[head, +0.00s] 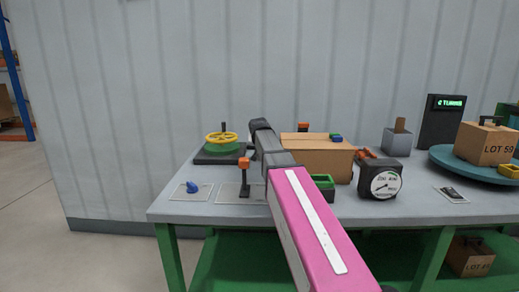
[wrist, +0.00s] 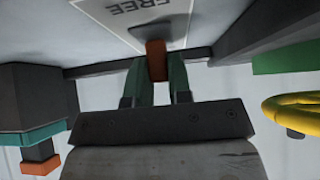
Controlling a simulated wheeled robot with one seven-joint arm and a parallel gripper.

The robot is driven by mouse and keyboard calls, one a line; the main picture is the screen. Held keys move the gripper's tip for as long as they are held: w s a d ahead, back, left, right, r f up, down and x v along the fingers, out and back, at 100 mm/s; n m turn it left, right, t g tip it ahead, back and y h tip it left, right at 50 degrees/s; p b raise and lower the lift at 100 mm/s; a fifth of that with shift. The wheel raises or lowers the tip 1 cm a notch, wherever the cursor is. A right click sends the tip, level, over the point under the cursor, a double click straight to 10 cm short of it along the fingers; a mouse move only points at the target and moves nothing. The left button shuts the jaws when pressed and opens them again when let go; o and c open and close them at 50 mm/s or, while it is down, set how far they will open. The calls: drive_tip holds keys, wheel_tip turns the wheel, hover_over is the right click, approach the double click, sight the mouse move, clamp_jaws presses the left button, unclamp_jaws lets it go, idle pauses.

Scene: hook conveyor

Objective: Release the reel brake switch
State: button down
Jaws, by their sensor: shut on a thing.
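In the wrist view my gripper (wrist: 158,78) has two dark green fingers closed on the sides of an orange-brown switch handle (wrist: 156,60). Beyond the handle lies a pale plate (wrist: 115,12) with the word FREE, upside down in this view. In the head view an orange-topped lever (head: 244,163) stands upright on a flat plate near the table's front, just left of my arm. It looks like the same switch, but I cannot be sure. My fingertips cannot be made out in the head view.
A blue knob (head: 193,187) is at the front left. A cardboard box (head: 325,160), a gauge (head: 384,184) and a turntable (head: 447,158) stand to the right.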

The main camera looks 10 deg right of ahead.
drive_tip(key=shift+s+a+t, duration=0.1)
drive_tip(key=shift+s+t, duration=0.3)
drive_tip(key=shift+t, duration=0.7)
drive_tip(key=c, duration=1)
unclamp_jaws()
drive_tip(key=shift+c, duration=0.2)
drive_tip(key=v, duration=1)
drive_tip(key=shift+s+a+r, duration=0.2)
drive_tip(key=shift+s+r, duration=0.05)
drive_tip(key=shift+s, duration=0.05)
